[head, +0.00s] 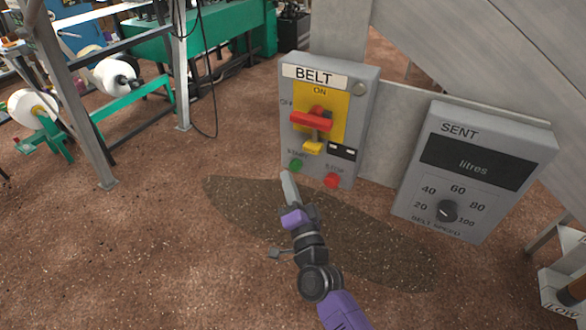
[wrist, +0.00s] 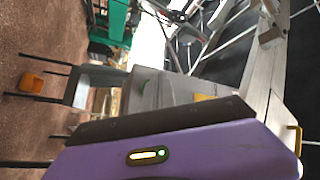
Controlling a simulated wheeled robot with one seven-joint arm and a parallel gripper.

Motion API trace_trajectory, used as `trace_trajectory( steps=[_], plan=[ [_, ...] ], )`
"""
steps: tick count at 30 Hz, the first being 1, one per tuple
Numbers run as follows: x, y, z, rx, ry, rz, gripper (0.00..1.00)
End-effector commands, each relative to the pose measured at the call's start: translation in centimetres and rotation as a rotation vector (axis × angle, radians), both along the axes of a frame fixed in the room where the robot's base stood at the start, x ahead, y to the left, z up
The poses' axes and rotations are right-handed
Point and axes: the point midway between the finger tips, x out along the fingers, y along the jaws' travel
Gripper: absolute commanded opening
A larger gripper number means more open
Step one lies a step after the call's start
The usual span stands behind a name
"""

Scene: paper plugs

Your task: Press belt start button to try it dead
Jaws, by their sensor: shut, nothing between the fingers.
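The belt control box (head: 363,110), labelled BELT, stands upright. Its green start button (head: 295,165) is at the lower left and its red stop button (head: 332,181) at the lower right. Above them, a red switch handle (head: 311,121) lies across a yellow plate (head: 335,104), its left end by the OFF mark. A yellow padlock-like piece (head: 313,147) hangs below the handle. My gripper (head: 288,178) is shut and empty, its tip just below the green button; I cannot tell whether they touch. In the wrist view, my gripper's dark finger and purple body cover much of the box.
A second grey box (head: 486,165), marked SENT and litres, with a black belt speed knob (head: 447,211), stands to the right. Grey sloping panels rise behind. A grey metal frame post (head: 75,100) and green machinery (head: 150,45) stand at the left. The brown floor in front is open.

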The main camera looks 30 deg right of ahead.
Motion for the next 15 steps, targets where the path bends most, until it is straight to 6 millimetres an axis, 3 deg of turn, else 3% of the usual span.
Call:
trace_trajectory(
  steps=[15],
  plan=[
    [0.4, -0.57, -0.04, 0.0, -0.001, -0.002, 0.0]
  ],
)
